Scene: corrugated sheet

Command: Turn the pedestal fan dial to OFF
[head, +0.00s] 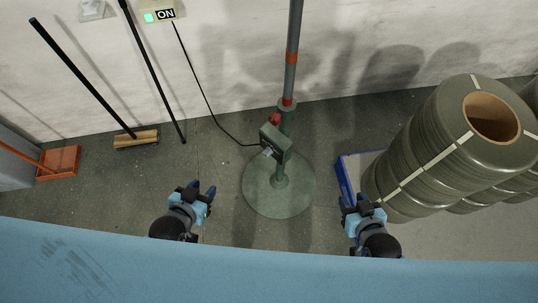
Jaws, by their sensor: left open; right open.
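The pedestal fan (279,190) stands on a round green base on the floor at the centre, its pole rising out of the top of the view. A green control box (276,143) sits on the pole, with a small light-coloured knob, likely the dial (267,152), on its left side. The dial's setting is too small to read. A lit green lamp and an ON sign (166,14) are on the wall. My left gripper (201,190) is open and empty, left of the base. My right gripper (354,203) is open and empty, right of the base. Neither touches the fan.
Large strapped coils (425,150) and a blue-edged pallet (348,176) stand at the right. A broom (136,138), an orange dustpan (58,162) and a black cable (209,105) are at the left. A blue surface (250,268) crosses the front. Floor between my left gripper and the fan is clear.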

